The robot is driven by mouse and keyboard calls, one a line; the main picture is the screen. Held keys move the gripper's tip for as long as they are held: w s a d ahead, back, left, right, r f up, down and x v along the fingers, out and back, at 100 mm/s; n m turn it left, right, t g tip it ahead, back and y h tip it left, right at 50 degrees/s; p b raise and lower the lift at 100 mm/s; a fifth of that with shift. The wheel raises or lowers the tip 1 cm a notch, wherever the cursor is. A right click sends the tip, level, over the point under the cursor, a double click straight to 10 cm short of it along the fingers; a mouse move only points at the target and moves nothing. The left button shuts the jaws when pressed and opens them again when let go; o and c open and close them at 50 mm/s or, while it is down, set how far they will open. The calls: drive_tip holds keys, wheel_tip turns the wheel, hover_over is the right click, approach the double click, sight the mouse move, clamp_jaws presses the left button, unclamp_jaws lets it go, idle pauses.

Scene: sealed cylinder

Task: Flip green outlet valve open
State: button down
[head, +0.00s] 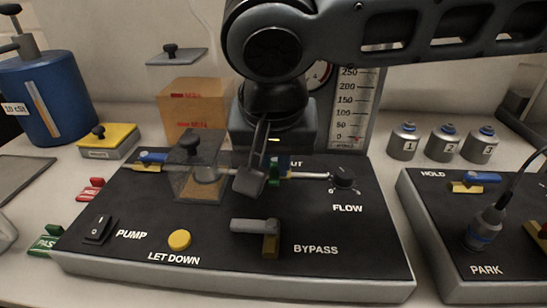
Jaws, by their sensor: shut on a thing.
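The green outlet valve (283,163) sits on the pipe at the back middle of the black panel, beside a partly hidden label ending in "UT". Only slivers of its green handle show beside my finger. My gripper (252,181) reaches down from above and is shut on the handle. The arm and fingers cover most of the valve, so its exact handle angle cannot be told.
A clear box (198,172) stands close left of my gripper. The FLOW knob (343,177) is to the right, the grey BYPASS lever (254,226) in front. A blue-handled valve (152,157) is at left. A tall scale (352,105) stands behind.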

drive_tip(key=n+y+p, duration=0.1)
drive_tip(key=n, duration=0.1)
drive_tip(key=d+n+p, duration=0.1)
drive_tip(key=n+p, duration=0.1)
drive_tip(key=shift+w+d+r+y, duration=0.1)
drive_tip(key=shift+w+r+y, duration=0.05)
drive_tip(key=shift+y, duration=0.25)
drive_tip(key=n, duration=0.1)
drive_tip(key=n+y+p, duration=0.1)
drive_tip(key=n, duration=0.1)
drive_tip(key=d+n+g+p, duration=0.1)
drive_tip(key=shift+w+n, duration=0.35)
drive_tip(key=shift+n, duration=0.05)
drive_tip(key=n, duration=0.1)
drive_tip(key=n+g+y+p, duration=0.1)
drive_tip(key=n, duration=0.1)
drive_tip(key=w+n+p, duration=0.1)
drive_tip(key=shift+d+n+g, duration=0.3)
drive_tip(key=shift+w+d+n+g+y+p, duration=0.1)
drive_tip(key=shift+w+n+g+p, duration=0.15)
drive_tip(key=shift+n, duration=0.45)
drive_tip(key=shift+w+n+g+y+p, duration=0.1)
drive_tip(key=shift+n+g, duration=0.2)
drive_tip(key=shift+n, duration=0.4)
drive_tip(key=shift+w+d+n+g+y+p, duration=0.1)
drive_tip(key=shift+w+n+g+p, duration=0.15)
drive_tip(key=shift+n, duration=0.45)
drive_tip(key=shift+a, duration=0.1)
drive_tip(key=c, duration=1.1)
unclamp_jaws()
